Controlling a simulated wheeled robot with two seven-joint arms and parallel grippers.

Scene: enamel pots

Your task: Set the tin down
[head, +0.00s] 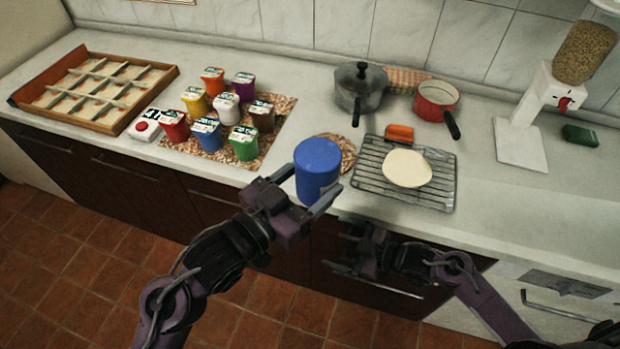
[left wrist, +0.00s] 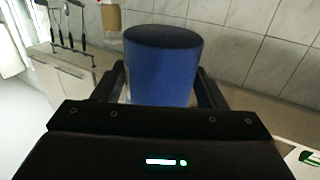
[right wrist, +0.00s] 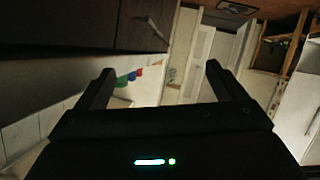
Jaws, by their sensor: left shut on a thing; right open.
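The tin is a blue cylinder (head: 317,170), upright, near the front edge of the counter in the head view. My left gripper (head: 308,190) is shut on it, with a finger on each side. The tin also fills the middle of the left wrist view (left wrist: 162,68) between the fingers. I cannot tell whether its base touches the counter. A round brown patterned mat (head: 346,148) shows partly behind the tin. My right gripper (head: 352,250) is low in front of the cabinet fronts; in the right wrist view its fingers (right wrist: 160,85) are apart with nothing between them.
A wire rack (head: 437,190) with a pale flat disc (head: 407,168) lies right of the tin. Several coloured cups stand on a patterned mat (head: 284,108) to the left. A grey pot (head: 358,92), a red pan (head: 434,98) and an orange block (head: 399,133) are behind.

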